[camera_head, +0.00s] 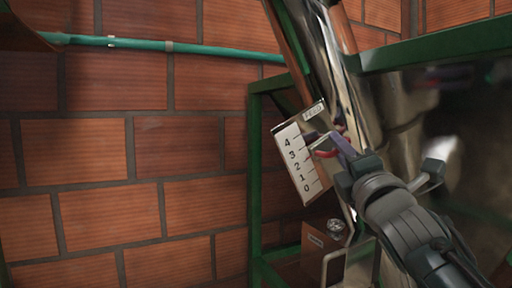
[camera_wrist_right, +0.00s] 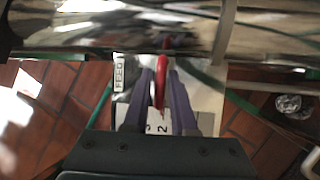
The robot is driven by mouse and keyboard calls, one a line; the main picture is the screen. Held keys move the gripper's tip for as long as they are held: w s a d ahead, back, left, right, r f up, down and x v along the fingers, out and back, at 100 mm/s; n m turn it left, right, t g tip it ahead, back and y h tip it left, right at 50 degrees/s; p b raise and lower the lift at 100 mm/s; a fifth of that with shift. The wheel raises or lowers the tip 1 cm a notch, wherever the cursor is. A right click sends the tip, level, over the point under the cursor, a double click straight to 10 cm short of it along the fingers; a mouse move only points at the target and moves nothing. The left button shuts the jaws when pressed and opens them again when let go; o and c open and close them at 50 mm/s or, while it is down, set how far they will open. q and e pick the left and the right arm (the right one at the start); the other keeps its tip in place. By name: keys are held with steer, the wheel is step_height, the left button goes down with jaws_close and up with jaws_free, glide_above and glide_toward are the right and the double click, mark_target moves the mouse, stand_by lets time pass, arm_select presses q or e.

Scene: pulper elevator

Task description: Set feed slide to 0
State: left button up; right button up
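The feed slide is a white scale plate (camera_head: 302,160) marked "FEED" with numbers 4 down to 0, tilted beside a shiny metal tube. Its red handle (camera_head: 326,153) shows at about the 2 to 3 marks in the head view. My right gripper (camera_head: 328,141) is at the handle. In the right wrist view its two purple fingers (camera_wrist_right: 161,80) stand on either side of the red handle (camera_wrist_right: 160,88). Any gap is too small to tell whether they grip it. The plate (camera_wrist_right: 121,75) is partly hidden behind the fingers. My left gripper does not show.
A green frame (camera_head: 254,190) stands around the machine. The metal tube (camera_head: 350,75) runs close by the plate. A box with a round metal knob (camera_head: 336,226) is below the scale. A brick wall (camera_head: 150,150) with a green pipe (camera_head: 190,48) is behind, with free space at left.

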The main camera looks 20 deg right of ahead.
jaws_close()
stand_by(1.0)
